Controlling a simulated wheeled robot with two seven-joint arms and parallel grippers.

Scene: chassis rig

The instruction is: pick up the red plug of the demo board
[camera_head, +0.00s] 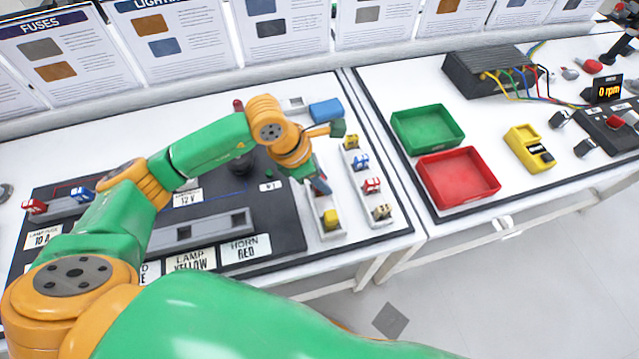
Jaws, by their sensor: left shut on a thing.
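My left gripper (321,186) points down over a narrow white tray (338,234) at the right end of the dark demo board (283,219). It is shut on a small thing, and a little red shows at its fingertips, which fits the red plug. The fingers hide most of it, and I cannot tell whether it is clear of the tray. A yellow plug (330,216) stands in the same tray, just in front of the gripper. A label reading HORN RED (245,249) lies at the board's front edge. My right gripper is not in view.
A row of small coloured parts, including a red one (372,185), stands right of the gripper. A blue box (325,110) lies behind. Green (428,128) and red (458,177) bins and a yellow meter (529,148) are on the right table.

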